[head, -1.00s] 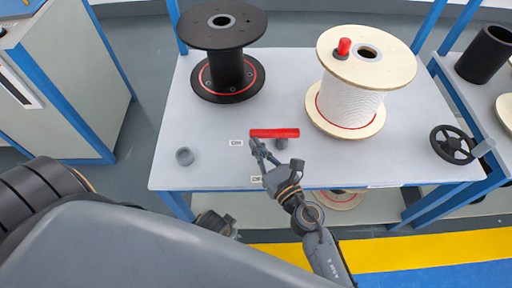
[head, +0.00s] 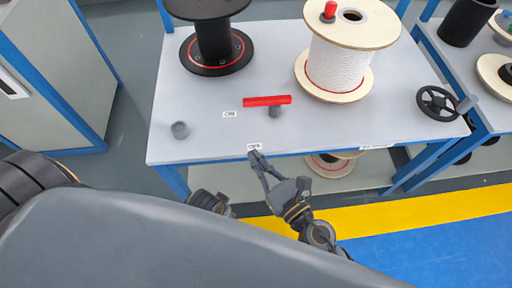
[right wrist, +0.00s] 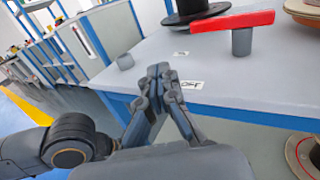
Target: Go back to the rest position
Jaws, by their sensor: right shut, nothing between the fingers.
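My right gripper (head: 256,160) is just in front of the table's front edge, close to a small white label (head: 254,147). Its fingers are shut and empty, and the closed fingertips also show in the right wrist view (right wrist: 160,72). A dark joint of another arm part (head: 208,201), apparently my left arm, shows low in the head view; its fingers cannot be made out. The red bar (head: 267,100) rests across a grey post (head: 274,112) on the grey table (head: 330,130), apart from my right gripper.
A black spool (head: 214,45) stands at the back of the table. A white-wound wooden spool (head: 342,62) with a red-topped knob (head: 328,12) is at the right. A small grey cup (head: 180,130) sits at front left, a black handwheel (head: 437,103) at the right edge.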

